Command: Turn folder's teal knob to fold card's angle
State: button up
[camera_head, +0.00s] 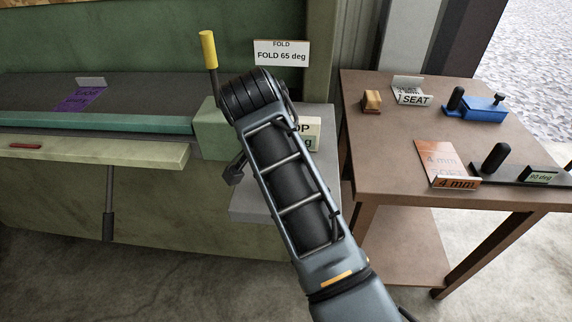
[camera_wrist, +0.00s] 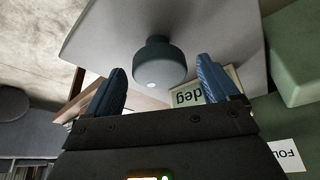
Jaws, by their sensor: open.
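The knob (camera_wrist: 158,62) shows in the wrist view as a dark grey-teal round knob with a pale spot, standing over a grey ledge (camera_wrist: 220,40). My gripper (camera_wrist: 162,78) is open, with one blue finger to each side of the knob's near end; I cannot tell whether either touches. In the head view my arm hides the knob, and my gripper is not clearly seen. The green folder (camera_head: 100,195) stands at left. The fold card (camera_head: 281,53) reads "FOLD 65 deg". A stop sign (camera_head: 312,133), partly hidden by my arm, also shows in the wrist view (camera_wrist: 188,97).
A yellow-handled lever (camera_head: 208,50) rises beside my arm. A brown table (camera_head: 390,135) at right holds a blue tool (camera_head: 475,108), a wooden block (camera_head: 371,101), an orange card (camera_head: 437,158) and a dark angle tool (camera_head: 495,160). Floor shows in front of the folder.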

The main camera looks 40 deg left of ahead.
jog(key=b+v, duration=0.1)
jog(key=v, duration=0.6)
jog(key=shift+r, duration=0.4)
jog(key=shift+s, duration=0.25)
